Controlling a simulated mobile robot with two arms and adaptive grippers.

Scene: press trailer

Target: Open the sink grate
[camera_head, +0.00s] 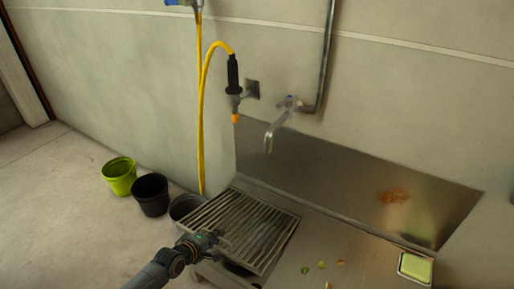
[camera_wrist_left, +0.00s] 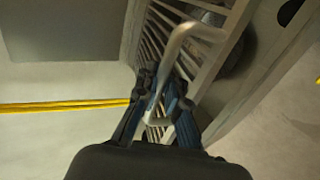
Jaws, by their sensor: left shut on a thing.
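The sink grate (camera_head: 262,224) is a metal frame with parallel bars at the left end of the steel sink. A dark gap shows under its near left edge, but I cannot tell how far it is raised. My left gripper (camera_head: 219,238) is at the grate's near left edge. In the left wrist view, the gripper (camera_wrist_left: 160,88) is shut on the bent metal handle (camera_wrist_left: 188,32) of the grate (camera_wrist_left: 163,30), with a finger on each side of the bar. My right gripper is not in view.
The steel counter (camera_head: 330,245) holds green bits and a green sponge (camera_head: 415,267) in a dish. A tap (camera_head: 280,121) and a yellow hose (camera_head: 201,120) are above. A green bucket (camera_head: 119,176), a black bucket (camera_head: 151,195) and a grey bucket (camera_head: 183,207) stand left of the sink.

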